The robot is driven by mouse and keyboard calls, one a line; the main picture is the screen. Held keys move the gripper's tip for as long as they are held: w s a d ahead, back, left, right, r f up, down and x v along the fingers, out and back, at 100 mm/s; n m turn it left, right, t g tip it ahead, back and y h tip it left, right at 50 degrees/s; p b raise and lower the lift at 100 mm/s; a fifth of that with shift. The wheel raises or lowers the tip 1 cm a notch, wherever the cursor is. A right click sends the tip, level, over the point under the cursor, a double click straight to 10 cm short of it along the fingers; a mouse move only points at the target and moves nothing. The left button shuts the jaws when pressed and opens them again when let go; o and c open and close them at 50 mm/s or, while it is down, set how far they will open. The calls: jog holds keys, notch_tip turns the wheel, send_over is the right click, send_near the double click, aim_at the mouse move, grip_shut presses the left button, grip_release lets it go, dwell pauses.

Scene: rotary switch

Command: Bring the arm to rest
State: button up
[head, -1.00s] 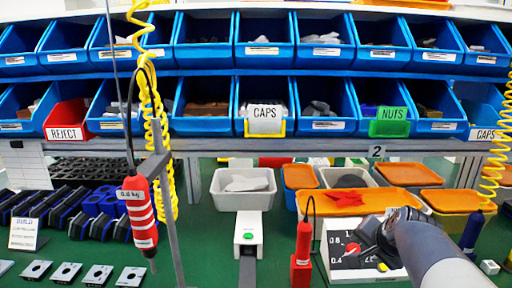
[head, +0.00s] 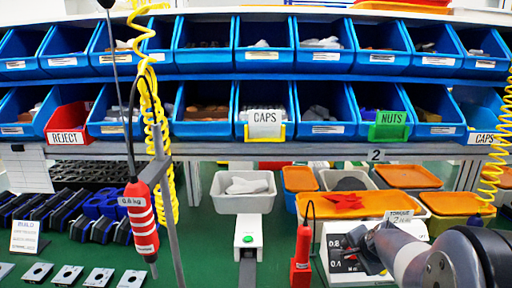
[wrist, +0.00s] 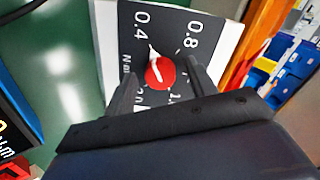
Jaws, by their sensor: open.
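The rotary switch is a round red knob with a white pointer (wrist: 160,72) on a black-and-white dial panel (wrist: 120,40). In the wrist view the pointer tip is toward the upper left, between the printed 0.4 and 0.8. My gripper (wrist: 160,78) is open, its two dark fingers apart on either side of the knob in the picture; I cannot tell how far above it they are. In the head view my gripper (head: 366,250) is over the right part of the dial panel (head: 345,276) and hides some of it. The arm comes in from the lower right.
A red tool (head: 302,250) on a cord stands just left of the panel. Orange-lidded boxes (head: 345,205) are behind it. A red-striped hanging tool (head: 140,215) and a grey post (head: 165,200) are at left. Blue bins (head: 265,45) fill the back. Green table (head: 210,265) shows left of centre.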

jog(key=m, duration=0.1)
jog(key=m+p, duration=0.1)
jog(key=m, duration=0.1)
jog(key=m+p, duration=0.1)
jog(key=shift+r, duration=0.25)
jog(key=m+p, duration=0.2)
jog(key=m, duration=0.3)
jog(key=shift+d+m+y+p, duration=0.1)
jog(key=shift+m+y+p, duration=0.2)
jog(key=shift+m, duration=0.1)
jog(key=m+p, duration=0.1)
jog(key=m, duration=0.3)
jog(key=shift+f, duration=0.1)
jog(key=m+p, duration=0.1)
jog(key=m, duration=0.3)
jog(key=shift+d+f+m+t, duration=0.1)
jog(key=shift+m+t, duration=0.2)
jog(key=shift+m, duration=0.1)
